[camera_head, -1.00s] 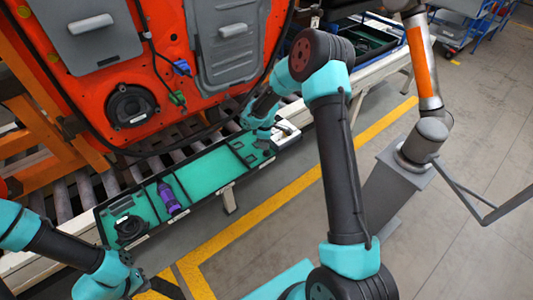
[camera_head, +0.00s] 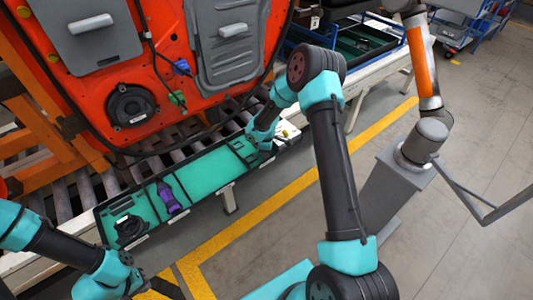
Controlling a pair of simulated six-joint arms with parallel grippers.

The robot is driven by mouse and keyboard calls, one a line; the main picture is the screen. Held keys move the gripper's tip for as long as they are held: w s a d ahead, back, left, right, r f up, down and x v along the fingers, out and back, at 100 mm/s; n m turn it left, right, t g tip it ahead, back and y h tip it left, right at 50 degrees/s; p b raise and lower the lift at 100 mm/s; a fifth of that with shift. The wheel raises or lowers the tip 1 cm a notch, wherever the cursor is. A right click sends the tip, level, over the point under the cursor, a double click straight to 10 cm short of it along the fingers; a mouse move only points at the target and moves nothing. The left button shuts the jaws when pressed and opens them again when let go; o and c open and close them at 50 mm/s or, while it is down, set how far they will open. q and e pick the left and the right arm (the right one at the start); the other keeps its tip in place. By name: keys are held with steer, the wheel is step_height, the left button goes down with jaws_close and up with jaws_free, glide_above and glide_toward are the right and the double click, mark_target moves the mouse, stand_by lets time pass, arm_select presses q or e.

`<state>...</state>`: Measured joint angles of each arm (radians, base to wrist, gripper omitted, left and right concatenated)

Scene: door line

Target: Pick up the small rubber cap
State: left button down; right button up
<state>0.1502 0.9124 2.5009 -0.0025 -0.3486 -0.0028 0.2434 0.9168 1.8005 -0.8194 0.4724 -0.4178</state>
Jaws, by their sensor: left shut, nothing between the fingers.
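The long tray (camera_head: 210,172) has a teal floor and dark walls and lies on the roller line below the orange door. I cannot make out a small rubber cap in it; the tray's right end is partly hidden by my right arm. My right gripper (camera_head: 262,143) is low over that right end, and its fingers are too small and covered to show whether they are open. My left gripper (camera_head: 168,290) is at the bottom edge, in front of the tray and apart from it, shut and empty.
The orange door panel (camera_head: 165,60) stands behind. A grey post (camera_head: 375,190) stands at right.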

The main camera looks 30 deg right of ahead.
steer(key=shift+c, duration=0.5)
steer(key=c, duration=0.6)
steer(key=shift+r, duration=0.1)
steer(key=shift+r, duration=0.65)
step_height(320, 180, up, 2)
steer(key=shift+r, duration=0.1)
steer(key=s+a, duration=0.2)
steer(key=s, duration=0.2)
steer(key=s+a+r, duration=0.1)
steer(key=s+a, duration=0.2)
steer(key=s, duration=0.2)
steer(key=s+a, duration=0.3)
steer(key=s, duration=0.1)
steer(key=shift+s+a+r, duration=0.15)
steer(key=shift+s+a, duration=0.05)
steer(key=shift+s, duration=0.15)
steer(key=o, duration=0.6)
steer(key=shift+c, duration=0.2)
steer(key=c, duration=0.6)
